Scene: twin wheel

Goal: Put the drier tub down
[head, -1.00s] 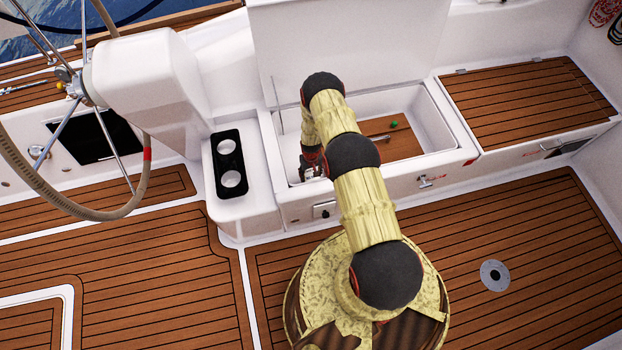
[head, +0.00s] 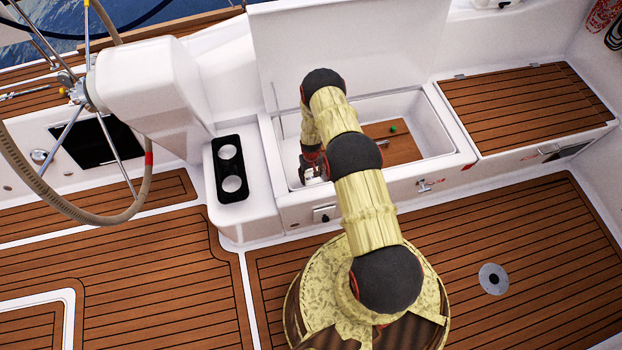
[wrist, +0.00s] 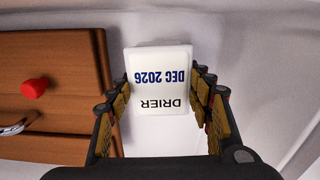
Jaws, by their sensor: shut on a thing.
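The drier tub (wrist: 160,65) is a white tub with dark lettering, "DRIER" and "DEC 2026", upside down in the wrist view. My gripper (wrist: 162,84) is shut on it, with one ribbed finger on each side. In the head view my gripper (head: 311,170) hangs down inside the left part of the open white locker (head: 292,213). The arm hides much of it there, and I cannot make out the tub clearly. Whether the tub's base touches the locker floor cannot be told.
The locker's raised lid (head: 350,45) stands behind. White walls are close on the right in the wrist view. A cup holder (head: 229,160) is outside, left.

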